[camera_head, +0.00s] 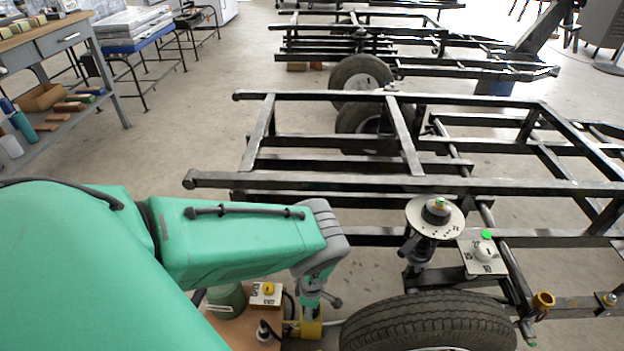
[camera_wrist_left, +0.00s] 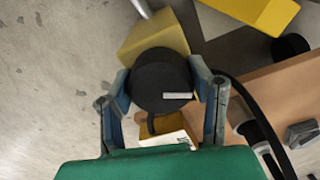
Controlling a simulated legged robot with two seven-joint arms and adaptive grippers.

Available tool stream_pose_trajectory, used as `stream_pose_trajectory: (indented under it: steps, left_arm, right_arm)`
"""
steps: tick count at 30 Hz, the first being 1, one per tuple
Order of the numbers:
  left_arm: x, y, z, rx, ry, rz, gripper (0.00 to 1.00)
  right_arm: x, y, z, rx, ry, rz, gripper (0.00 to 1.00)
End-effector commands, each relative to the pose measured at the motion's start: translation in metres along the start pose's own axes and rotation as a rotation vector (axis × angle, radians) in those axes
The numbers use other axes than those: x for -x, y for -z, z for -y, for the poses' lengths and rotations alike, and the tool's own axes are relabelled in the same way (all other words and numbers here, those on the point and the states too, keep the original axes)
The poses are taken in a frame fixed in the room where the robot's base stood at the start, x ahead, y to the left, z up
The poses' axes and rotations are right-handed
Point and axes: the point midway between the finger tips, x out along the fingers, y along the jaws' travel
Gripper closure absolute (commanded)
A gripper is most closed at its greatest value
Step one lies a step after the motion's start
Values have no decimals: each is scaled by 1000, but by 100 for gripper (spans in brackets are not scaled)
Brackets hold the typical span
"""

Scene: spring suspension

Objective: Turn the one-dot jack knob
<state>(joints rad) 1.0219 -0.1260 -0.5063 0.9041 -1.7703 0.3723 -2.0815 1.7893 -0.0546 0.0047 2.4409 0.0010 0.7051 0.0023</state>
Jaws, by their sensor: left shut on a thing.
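In the left wrist view, a round black knob (camera_wrist_left: 162,82) with a small white mark sits between the two fingers of my left gripper (camera_wrist_left: 163,92). The fingers touch it on both sides, so the gripper is shut on it. A yellow block (camera_wrist_left: 155,38) shows just beyond the knob. In the head view, my left gripper (camera_head: 318,294) is low in front, above a yellow jack body (camera_head: 308,327). The knob is hidden there behind the gripper. I cannot make out a dot on the knob. My right gripper is not in view.
A tyre (camera_head: 428,325) lies close right of the left gripper. A box with a yellow knob (camera_head: 268,288) and a green canister (camera_head: 227,302) stand at its left. Beyond are a black frame (camera_head: 330,182), a spring unit with a disc (camera_head: 437,212) and a numbered dial plate (camera_head: 484,254).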

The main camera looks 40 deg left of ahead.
Motion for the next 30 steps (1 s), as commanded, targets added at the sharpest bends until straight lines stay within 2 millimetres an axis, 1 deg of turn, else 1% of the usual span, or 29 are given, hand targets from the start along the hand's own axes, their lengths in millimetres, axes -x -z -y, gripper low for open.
stream_pose_trajectory:
  steps: [7,8,9,18,22,26,29,30]
  left_arm:
    - [1,1,-2,-2,-5,-3,82]
    - [1,1,-2,-2,-5,-3,46]
    - [1,1,-2,-2,-5,-3,32]
    - [0,0,-1,0,-2,-1,32]
    - [5,0,-2,3,-3,-1,32]
    - [19,0,-4,5,-4,0,32]
    - [35,-1,-2,5,-3,0,32]
    - [44,0,-4,5,-4,0,32]
  right_arm:
    - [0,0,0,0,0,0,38]
    - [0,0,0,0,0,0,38]
    - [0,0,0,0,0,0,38]
    - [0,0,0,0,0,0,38]
    - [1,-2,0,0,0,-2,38]
    - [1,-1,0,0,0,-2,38]
    - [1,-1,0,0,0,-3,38]
    - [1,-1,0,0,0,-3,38]
